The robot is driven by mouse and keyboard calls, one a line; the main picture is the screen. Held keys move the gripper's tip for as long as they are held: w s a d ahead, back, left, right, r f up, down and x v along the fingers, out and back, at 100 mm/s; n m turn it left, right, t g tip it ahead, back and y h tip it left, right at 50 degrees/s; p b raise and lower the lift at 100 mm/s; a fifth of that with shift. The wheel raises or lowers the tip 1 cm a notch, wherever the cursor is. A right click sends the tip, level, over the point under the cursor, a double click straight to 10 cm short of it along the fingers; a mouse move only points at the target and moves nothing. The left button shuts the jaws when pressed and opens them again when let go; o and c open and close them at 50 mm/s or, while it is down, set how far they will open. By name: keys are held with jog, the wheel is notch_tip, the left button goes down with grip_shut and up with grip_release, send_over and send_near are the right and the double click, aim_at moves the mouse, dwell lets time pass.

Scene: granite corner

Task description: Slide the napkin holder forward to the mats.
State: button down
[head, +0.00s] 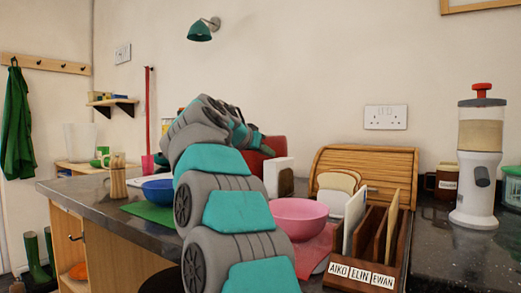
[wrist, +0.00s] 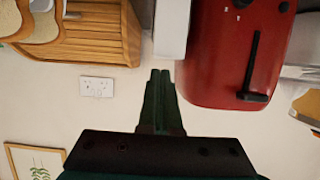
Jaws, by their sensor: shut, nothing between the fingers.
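A white upright block with a brown patch on its side (head: 279,178), which looks like the napkin holder, stands right of the red toaster, behind the pink bowl. In the wrist view, a white upright piece (wrist: 171,28), seemingly the same thing, shows between the bread box and the toaster. My gripper (wrist: 160,75) is shut and empty, its fingertips pointing toward the lower end of that piece; I cannot tell whether they touch. In the head view my arm hides part of the counter. A green mat (head: 146,212) lies at left, a pink mat (head: 318,243) at right.
A blue bowl (head: 158,190) is on the green mat and a pink bowl (head: 298,215) on the pink one. The red toaster (wrist: 225,50), roll-top bread box (head: 370,165), name-labelled rack (head: 365,270) and grinder (head: 480,155) crowd the counter (head: 455,255).

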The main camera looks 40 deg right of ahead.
aim_at(277, 160)
jog(key=d, duration=0.2)
jog(key=w+d+p, duration=0.2)
jog(key=d, duration=0.1)
jog(key=shift+w+d+r, duration=0.15)
jog(key=shift+d, duration=0.15)
jog(key=shift+a+f, duration=0.1)
jog(key=shift+f, duration=0.45)
jog(key=shift+f+b, duration=0.5)
jog(key=shift+b, duration=0.2)
jog(key=shift+f, duration=0.15)
